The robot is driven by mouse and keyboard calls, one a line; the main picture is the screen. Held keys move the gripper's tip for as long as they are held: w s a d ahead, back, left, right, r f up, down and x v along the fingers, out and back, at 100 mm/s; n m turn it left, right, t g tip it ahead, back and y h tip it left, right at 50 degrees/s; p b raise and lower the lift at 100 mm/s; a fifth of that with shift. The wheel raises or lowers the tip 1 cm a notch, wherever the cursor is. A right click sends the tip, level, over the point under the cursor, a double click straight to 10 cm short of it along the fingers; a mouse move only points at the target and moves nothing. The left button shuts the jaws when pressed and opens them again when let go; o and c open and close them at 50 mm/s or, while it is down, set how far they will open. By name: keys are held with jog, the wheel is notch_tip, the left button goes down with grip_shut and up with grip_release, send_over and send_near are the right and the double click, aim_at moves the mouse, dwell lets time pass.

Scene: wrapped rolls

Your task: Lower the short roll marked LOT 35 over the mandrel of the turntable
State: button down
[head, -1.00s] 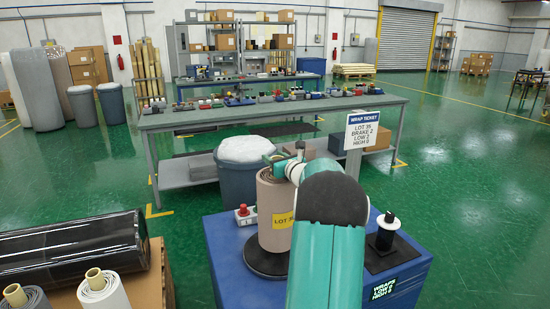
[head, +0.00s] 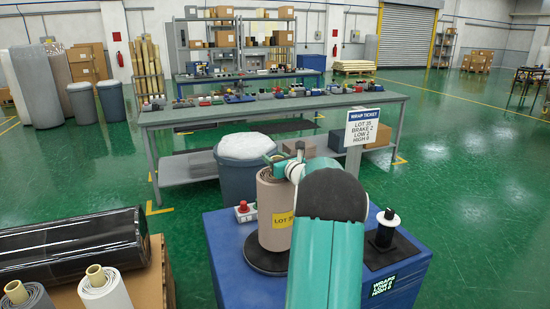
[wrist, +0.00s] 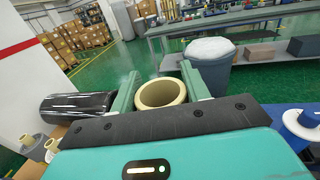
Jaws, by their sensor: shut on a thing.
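The short roll (head: 270,203) is tan-brown with a yellow LOT 35 label and stands upright at the black round turntable plate (head: 252,262) on the blue machine. Its lower end appears to meet the plate; a small gap cannot be ruled out. The mandrel is not visible, hidden by the roll. My gripper (head: 283,161) is at the roll's top, partly covered by my arm. In the wrist view my gripper's two fingers (wrist: 160,90) are shut on the roll's cream core (wrist: 160,93), one on each side.
The blue machine (head: 225,280) carries a red button (head: 243,206) and a white-topped spool post (head: 387,220). A grey bin (head: 240,180) stands close behind.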

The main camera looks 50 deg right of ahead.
jog(key=shift+f, duration=1.5)
dwell(0.9)
jog(key=c, duration=0.9)
grip_release()
jog(key=shift+o, duration=1.4)
jog(key=shift+f, duration=0.15)
jog(key=shift+s, duration=0.15)
jog(key=v, duration=1.3)
jog(key=shift+s+a, duration=0.25)
